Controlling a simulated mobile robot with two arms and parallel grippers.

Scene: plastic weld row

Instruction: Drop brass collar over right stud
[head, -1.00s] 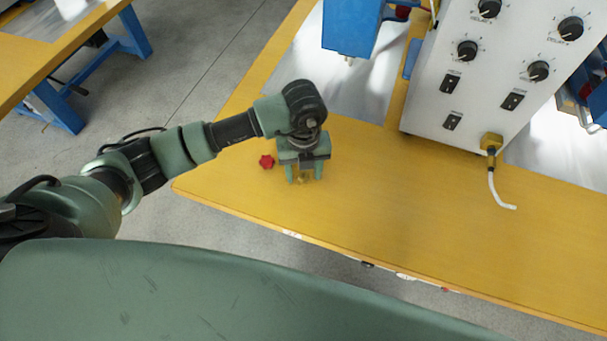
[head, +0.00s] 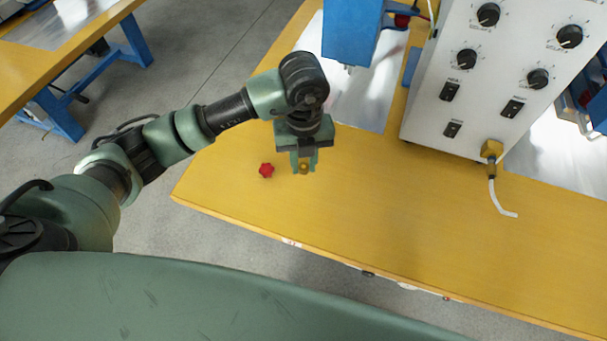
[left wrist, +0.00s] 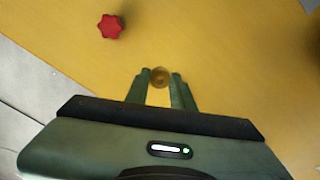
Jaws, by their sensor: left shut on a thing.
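The brass collar (head: 304,169) is a small gold-brown ring between the fingertips of my left gripper (head: 304,163). In the left wrist view the collar (left wrist: 160,77) shows as a round piece with a darker centre, held between the two green fingers (left wrist: 160,86). My left gripper is shut on it over the yellow bench top. I cannot tell how high above the bench the collar is. I cannot make out the right stud in either view. My right gripper is not in view.
A red star-shaped knob (head: 266,170) lies on the yellow bench (head: 400,230), left of my gripper. A blue machine head (head: 350,35) hangs over a metal plate (head: 376,105). A white control box (head: 480,95) stands right, with a cable (head: 496,196). The front bench is clear.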

